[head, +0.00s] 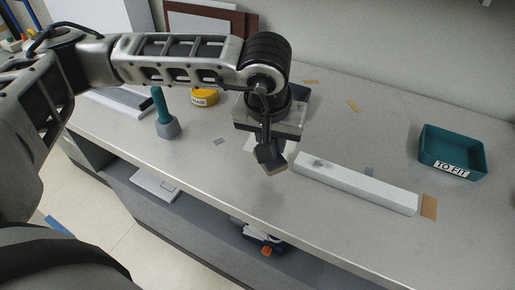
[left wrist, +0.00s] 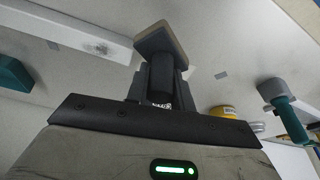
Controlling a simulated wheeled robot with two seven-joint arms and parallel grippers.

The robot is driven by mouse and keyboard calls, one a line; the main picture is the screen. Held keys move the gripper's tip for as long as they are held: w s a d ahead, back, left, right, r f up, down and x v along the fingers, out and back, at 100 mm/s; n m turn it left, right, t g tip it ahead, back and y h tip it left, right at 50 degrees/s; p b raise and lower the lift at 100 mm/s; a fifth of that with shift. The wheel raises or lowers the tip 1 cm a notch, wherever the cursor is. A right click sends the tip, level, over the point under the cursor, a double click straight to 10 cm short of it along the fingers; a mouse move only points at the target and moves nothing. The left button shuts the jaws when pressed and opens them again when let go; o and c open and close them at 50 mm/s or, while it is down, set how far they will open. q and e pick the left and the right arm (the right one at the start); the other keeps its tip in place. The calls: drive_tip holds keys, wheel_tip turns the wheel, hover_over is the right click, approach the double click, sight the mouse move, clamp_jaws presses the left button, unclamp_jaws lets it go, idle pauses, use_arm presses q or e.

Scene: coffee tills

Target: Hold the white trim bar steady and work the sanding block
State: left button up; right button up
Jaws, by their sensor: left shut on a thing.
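The white trim bar (head: 360,184) lies on the grey counter, right of my left gripper. It has a dark grey smudge near its left end. In the left wrist view the bar (left wrist: 60,28) runs across the upper left. My left gripper (head: 265,132) is shut on the sanding block (head: 271,160), a dark block with a tan face. The block (left wrist: 158,43) sticks out beyond the fingers in the left wrist view. It is beside the bar's left end; I cannot tell whether it touches the counter. My right gripper is in neither view.
A teal tray labelled "TO FIT" (head: 450,160) stands at the right. A yellow tape roll (head: 205,98) and a green-handled grey tool (head: 164,118) stand at the left. Small tan pieces lie at the back. The counter in front of the bar is clear.

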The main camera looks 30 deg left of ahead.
use_arm(q)
drive_tip(key=w+d+r+n+y, duration=0.2)
drive_tip(key=w+d+r+n, duration=0.4)
drive_tip(key=d+r, duration=0.15)
drive_tip(key=shift+d+f+n, duration=0.5)
drive_tip(key=shift+d+f, duration=0.95)
drive_tip(key=shift+f, duration=0.8)
drive_tip(key=shift+g, duration=0.3)
drive_tip(key=a, duration=0.1)
drive_tip(key=a+r, duration=0.1)
drive_tip(key=a, duration=0.2)
drive_tip(key=shift+s+r, duration=0.15)
drive_tip(key=shift+r, duration=0.25)
drive_tip(key=shift+a, duration=0.1)
